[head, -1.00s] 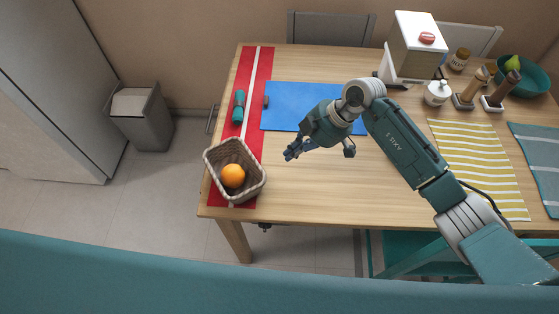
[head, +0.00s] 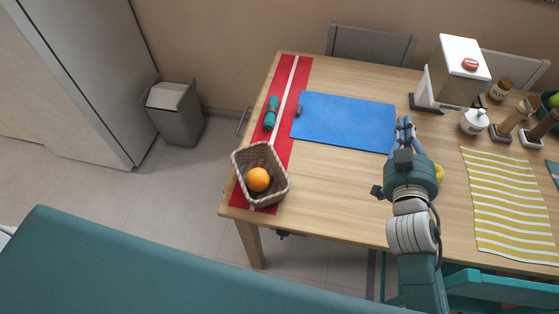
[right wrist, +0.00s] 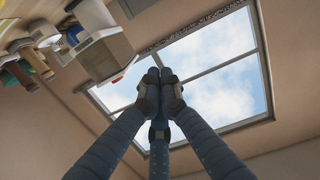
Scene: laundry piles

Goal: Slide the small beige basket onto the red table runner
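The small beige woven basket (head: 276,195) stands upright at the front left of the table, with an orange (head: 258,179) in it. It is over the front end of the red table runner (head: 287,90), whose red shows beside and in front of it. I cannot tell whether its right side overhangs the runner. My right gripper (head: 405,122) is apart from the basket, near the blue mat's right edge, and points toward the back of the table. In the right wrist view its fingers (right wrist: 160,78) meet at the tips with nothing visible between them. My left gripper is not in view.
A teal rolled cloth (head: 271,113) and a small brown item (head: 299,110) lie near the blue mat (head: 345,121). A yellow object (head: 439,173) is partly hidden by my right gripper. A white-topped dispenser (head: 459,65) stands behind. Bare wood lies between basket and right arm.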

